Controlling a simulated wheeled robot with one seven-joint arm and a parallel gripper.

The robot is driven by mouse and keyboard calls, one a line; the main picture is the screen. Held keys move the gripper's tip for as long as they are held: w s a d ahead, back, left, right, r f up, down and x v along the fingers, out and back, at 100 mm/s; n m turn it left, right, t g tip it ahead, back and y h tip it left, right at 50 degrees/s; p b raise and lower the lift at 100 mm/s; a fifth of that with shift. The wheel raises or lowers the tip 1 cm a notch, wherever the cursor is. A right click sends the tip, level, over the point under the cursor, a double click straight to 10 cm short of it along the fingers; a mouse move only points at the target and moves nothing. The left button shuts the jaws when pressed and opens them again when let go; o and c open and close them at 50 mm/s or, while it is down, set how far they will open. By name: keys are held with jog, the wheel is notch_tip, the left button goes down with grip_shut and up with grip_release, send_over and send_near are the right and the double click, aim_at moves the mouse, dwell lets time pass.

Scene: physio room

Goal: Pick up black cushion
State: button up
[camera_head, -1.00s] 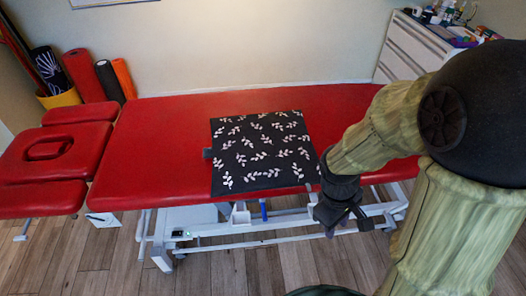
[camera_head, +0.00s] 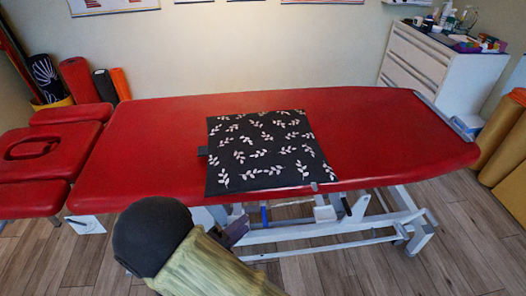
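The black cushion (camera_head: 262,150), square with a white leaf pattern, lies flat on the red treatment table (camera_head: 380,140). A small dark tab sticks out at its left side. My arm (camera_head: 190,250) shows at the bottom of the picture, in front of the table and below the cushion. A dark part of the arm end (camera_head: 235,232) shows just right of my arm's black joint, by the table's frame, apart from the cushion. The fingers cannot be made out clearly, so their opening is unclear.
The red headrest section (camera_head: 35,150) is at the left. Rolled mats (camera_head: 80,80) stand in the back left corner. A white drawer unit (camera_head: 440,65) with bottles and boxes stands at the back right, and tan rolls (camera_head: 500,140) at the right edge. The tabletop around the cushion is clear.

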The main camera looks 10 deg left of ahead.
jog(key=shift+a, duration=0.15)
jog(key=b+x, duration=0.2)
jog(key=x, duration=1)
jog(key=shift+w, duration=0.1)
jog(key=b+x, duration=0.1)
jog(key=x, duration=0.4)
jog(key=shift+w+r+b, duration=0.1)
jog(key=shift+r+b, duration=0.15)
jog(key=shift+b, duration=0.1)
